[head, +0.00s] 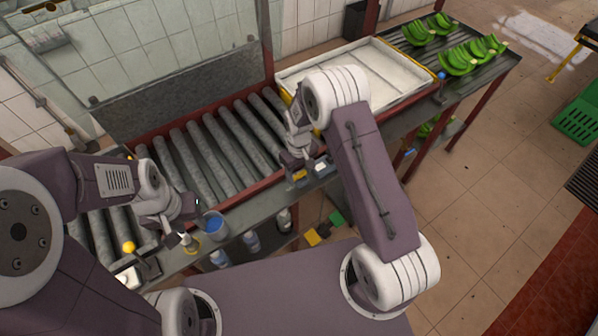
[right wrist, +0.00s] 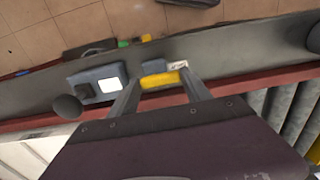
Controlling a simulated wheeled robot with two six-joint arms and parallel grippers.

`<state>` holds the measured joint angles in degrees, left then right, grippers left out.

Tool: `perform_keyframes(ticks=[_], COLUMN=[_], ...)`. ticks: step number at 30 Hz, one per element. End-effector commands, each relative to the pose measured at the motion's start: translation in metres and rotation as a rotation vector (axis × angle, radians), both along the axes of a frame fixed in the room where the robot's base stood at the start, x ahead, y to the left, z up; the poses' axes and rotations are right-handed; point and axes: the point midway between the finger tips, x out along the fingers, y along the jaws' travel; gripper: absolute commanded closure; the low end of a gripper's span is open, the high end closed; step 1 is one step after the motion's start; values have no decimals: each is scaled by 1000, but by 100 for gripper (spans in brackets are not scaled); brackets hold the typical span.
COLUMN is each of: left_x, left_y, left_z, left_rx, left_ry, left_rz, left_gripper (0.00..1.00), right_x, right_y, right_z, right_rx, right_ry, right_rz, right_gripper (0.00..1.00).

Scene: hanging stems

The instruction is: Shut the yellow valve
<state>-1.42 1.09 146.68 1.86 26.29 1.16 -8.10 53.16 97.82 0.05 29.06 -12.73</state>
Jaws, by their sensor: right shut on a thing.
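The yellow valve handle (right wrist: 160,80) lies between the two fingers of my right gripper (right wrist: 161,88) in the right wrist view, against the grey front ledge. In the head view it shows as a small yellow patch (head: 299,175) under my right gripper (head: 296,168), which is shut on it. The valve's body is mostly hidden. My left gripper (head: 182,235) is over the ledge at the left, near a blue-topped cup. Its fingertips are too small and partly hidden to tell whether they are open.
A small box with a white switch (head: 321,166) sits just right of the valve. The roller conveyor (head: 215,145) lies behind the ledge. A white tray (head: 400,75) and green bananas (head: 470,55) are at the back right. A blue-topped cup (head: 214,224) and yellow knob (head: 128,247) are left.

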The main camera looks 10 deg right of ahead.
Motion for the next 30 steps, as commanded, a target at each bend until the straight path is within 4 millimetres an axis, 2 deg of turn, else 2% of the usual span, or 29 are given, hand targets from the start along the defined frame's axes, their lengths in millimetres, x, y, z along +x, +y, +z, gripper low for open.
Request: perform_keyframes(ticks=[5, 6, 8, 9, 19, 30], left_x=[0, 0, 0, 0, 0, 0], left_y=[0, 0, 0, 0, 0, 0], left_z=[0, 0, 0, 0, -2, -15], left_rx=[0, 0, 0, 0, 0, 0], left_ry=[0, 0, 0, 0, 0, 0], left_rz=[0, 0, 0, 0, 0, 0], left_gripper=[64, 64, 64, 64, 64, 64], right_x=[2, 2, 2, 2, 1, 2], right_y=[0, 0, 0, 0, 0, 1], right_z=[1, 1, 1, 1, 5, 78], right_rx=[0, 0, 0, 0, 0, 1], right_ry=[-5, -5, -5, -5, -3, -7], right_rz=[4, 4, 4, 3, 1, 2], right_gripper=[84, 41, 24, 22, 22, 22])
